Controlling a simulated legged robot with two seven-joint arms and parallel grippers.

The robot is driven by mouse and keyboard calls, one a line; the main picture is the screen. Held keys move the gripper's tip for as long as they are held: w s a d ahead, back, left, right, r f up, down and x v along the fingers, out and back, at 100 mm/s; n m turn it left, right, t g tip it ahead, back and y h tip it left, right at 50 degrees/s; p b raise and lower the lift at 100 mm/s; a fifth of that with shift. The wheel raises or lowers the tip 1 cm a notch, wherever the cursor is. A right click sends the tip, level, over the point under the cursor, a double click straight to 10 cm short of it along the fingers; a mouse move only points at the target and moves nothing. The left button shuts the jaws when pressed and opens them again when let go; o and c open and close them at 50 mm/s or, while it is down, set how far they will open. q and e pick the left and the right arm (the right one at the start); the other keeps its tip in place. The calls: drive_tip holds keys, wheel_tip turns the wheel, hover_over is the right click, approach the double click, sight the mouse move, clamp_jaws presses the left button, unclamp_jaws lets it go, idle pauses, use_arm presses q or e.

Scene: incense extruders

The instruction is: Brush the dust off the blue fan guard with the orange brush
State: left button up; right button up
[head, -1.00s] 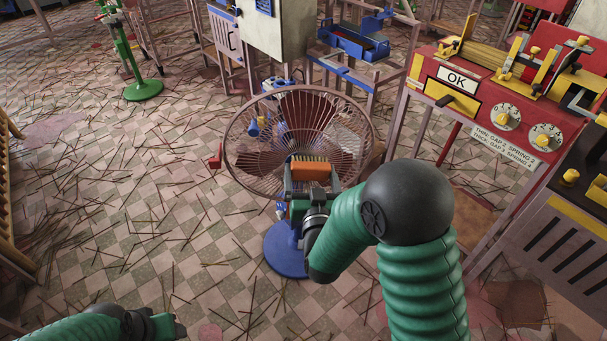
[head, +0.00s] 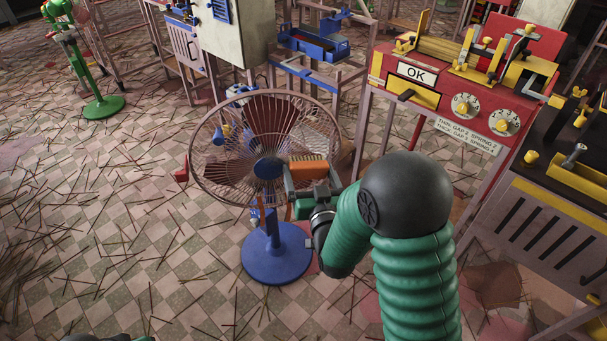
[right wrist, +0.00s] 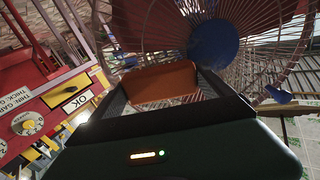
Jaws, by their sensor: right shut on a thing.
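The blue fan has a round blue base (head: 277,254) on the floor and a wire guard (head: 232,196) that looks brown with dust. Its blue hub (head: 269,168) shows in the middle. My right gripper (head: 308,172) is shut on the orange brush (head: 308,167), in front of the guard's right part. In the right wrist view the brush (right wrist: 162,84) sits between the fingers, with the guard (right wrist: 262,70) and blue hub (right wrist: 215,43) beyond. I cannot tell whether the bristles touch the wires. Only a sliver of my left arm shows at the bottom left; its gripper's jaws cannot be made out.
A red machine (head: 434,88) with an OK sign and dials stands at the right, beside a black and yellow machine (head: 560,190). A green stand (head: 104,106) is at the upper left. Thin sticks litter the tiled floor, which is otherwise open at the left.

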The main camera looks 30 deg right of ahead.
drive_tip(key=shift+w+r+p, duration=0.1)
drive_tip(key=shift+r+p, duration=0.4)
drive_tip(key=shift+r, duration=0.45)
drive_tip(key=shift+w+a, duration=0.1)
drive_tip(key=shift+a, duration=0.35)
drive_tip(key=shift+w+a+f+b, duration=0.1)
drive_tip(key=shift+w+a+b, duration=0.2)
drive_tip(key=shift+a, duration=1.1)
drive_tip(key=shift+w+a+f+b, duration=0.1)
drive_tip(key=shift+w+a, duration=0.25)
drive_tip(key=shift+a, duration=1.05)
drive_tip(key=shift+w+a+r, duration=0.1)
drive_tip(key=shift+w+a, duration=0.1)
drive_tip(key=shift+a, duration=0.6)
drive_tip(key=shift+w+a, duration=0.25)
drive_tip(key=shift+a, duration=0.5)
drive_tip(key=shift+w+a+r, duration=0.1)
drive_tip(key=shift+w+a, duration=0.1)
drive_tip(key=shift+a, duration=0.6)
drive_tip(key=shift+s+a+f, duration=0.15)
drive_tip(key=shift+s+f, duration=0.05)
drive_tip(key=shift+s, duration=0.4)
drive_tip(key=v, duration=0.4)
drive_tip(key=shift+s, duration=0.35)
